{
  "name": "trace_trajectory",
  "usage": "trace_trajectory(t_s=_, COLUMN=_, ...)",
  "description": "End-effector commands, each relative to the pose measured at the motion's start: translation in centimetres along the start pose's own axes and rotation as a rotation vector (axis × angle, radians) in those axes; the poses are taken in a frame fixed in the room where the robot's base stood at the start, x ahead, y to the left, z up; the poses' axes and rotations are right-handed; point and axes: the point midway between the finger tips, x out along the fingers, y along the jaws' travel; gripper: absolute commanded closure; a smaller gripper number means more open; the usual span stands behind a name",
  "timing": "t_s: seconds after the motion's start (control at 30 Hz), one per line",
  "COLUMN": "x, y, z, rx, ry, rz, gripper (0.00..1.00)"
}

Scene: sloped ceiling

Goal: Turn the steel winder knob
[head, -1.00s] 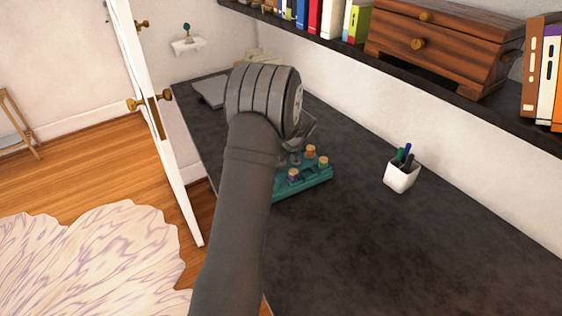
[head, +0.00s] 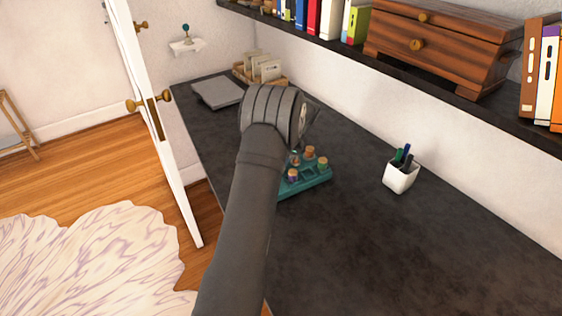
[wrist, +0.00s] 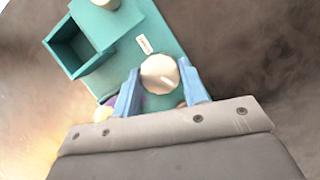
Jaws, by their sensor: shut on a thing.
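The teal holder (head: 315,180) sits on the dark desk and is partly hidden behind my arm in the head view. In the wrist view it is a teal board (wrist: 140,20) with a square open compartment and a small white label. In the head view the fingers are mostly hidden behind my wrist.
Cork-topped bottles (head: 323,162) stand in the holder. A white pen cup (head: 401,177) is to the right. A grey flat slab (head: 217,93) and a wooden card box (head: 260,75) lie at the back. A shelf with books and a wooden chest (head: 440,45) overhangs the desk. The front right desk is clear.

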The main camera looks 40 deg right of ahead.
Motion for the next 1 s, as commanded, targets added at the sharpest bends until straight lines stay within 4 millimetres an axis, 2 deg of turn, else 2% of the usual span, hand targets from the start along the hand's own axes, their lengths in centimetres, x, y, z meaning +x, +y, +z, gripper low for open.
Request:
trace_trajectory(t_s=0.4, x=0.0, y=-0.11, z=-0.09, rx=-0.202, ry=0.002, rz=0.085, gripper=0.84)
trace_trajectory(t_s=1.0, x=-0.02, y=-0.14, z=-0.08, rx=-0.242, ry=0.002, rz=0.1, gripper=0.84)
